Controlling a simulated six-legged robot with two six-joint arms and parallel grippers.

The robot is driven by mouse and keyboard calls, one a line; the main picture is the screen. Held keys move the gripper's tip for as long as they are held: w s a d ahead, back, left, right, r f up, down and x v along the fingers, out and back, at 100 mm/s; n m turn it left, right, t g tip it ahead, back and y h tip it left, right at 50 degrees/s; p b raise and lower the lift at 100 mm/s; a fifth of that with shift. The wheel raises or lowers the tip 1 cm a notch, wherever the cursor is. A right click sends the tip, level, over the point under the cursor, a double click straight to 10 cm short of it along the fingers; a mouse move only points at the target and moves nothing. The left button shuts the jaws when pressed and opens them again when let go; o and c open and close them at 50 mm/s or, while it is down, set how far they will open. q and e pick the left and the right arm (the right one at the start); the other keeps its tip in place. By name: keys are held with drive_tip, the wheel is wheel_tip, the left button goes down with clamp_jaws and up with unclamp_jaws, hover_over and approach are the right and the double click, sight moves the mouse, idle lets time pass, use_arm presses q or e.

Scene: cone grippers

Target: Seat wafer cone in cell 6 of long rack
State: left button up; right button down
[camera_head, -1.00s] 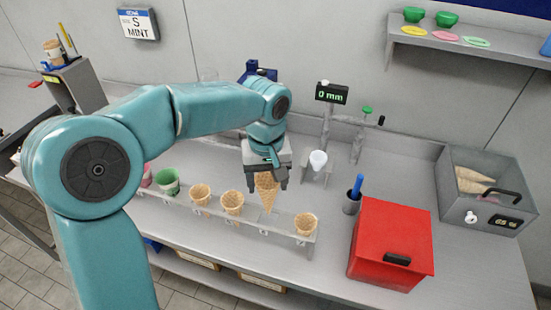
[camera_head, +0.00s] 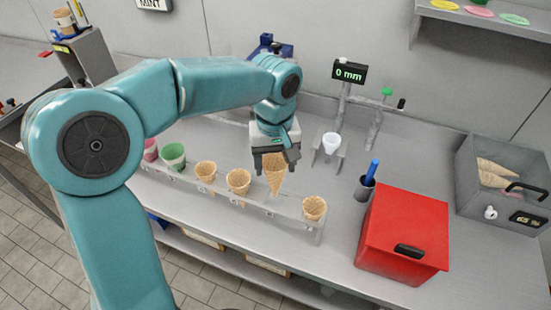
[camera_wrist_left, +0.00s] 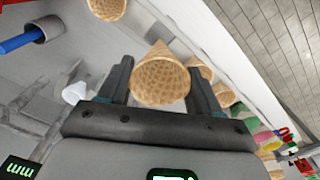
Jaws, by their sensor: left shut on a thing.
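My left gripper (camera_head: 274,164) is shut on a tan wafer cone (camera_head: 275,178). The cone hangs upright, tip down, over the long rack (camera_head: 289,219). It is above the gap between a seated wafer cone (camera_head: 238,181) to its left and another seated cone (camera_head: 314,208) at the rack's right end. The tip looks close to the rack top; I cannot tell whether it touches. In the left wrist view the held cone (camera_wrist_left: 160,80) sits between both fingers, its wide mouth facing the camera. My right gripper is not in view.
Farther left in the rack are a wafer cone (camera_head: 205,173), a green cup (camera_head: 173,156) and a pink cup (camera_head: 150,150). Behind stand a white cone on a stand (camera_head: 331,142) and a 0 mm display (camera_head: 349,73). A red box (camera_head: 405,225) and a clear bin (camera_head: 500,175) stand right.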

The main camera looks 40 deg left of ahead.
sight(275, 196)
use_arm(q)
drive_tip(key=shift+d+f, duration=0.1)
drive_tip(key=shift+f, duration=0.55)
drive_tip(key=shift+w+f+b, duration=0.2)
drive_tip(key=shift+f+b, duration=1)
drive_tip(key=shift+f, duration=0.05)
drive_tip(key=shift+s+f+b, duration=0.15)
drive_tip(key=shift+f+b, duration=1.4)
drive_tip(key=shift+f, duration=0.25)
wheel_tip(275, 196, down, 2)
drive_tip(key=shift+b, duration=0.85)
drive_tip(key=shift+f+b, duration=0.3)
drive_tip(key=shift+f, duration=0.25)
drive_tip(key=shift+r, duration=0.1)
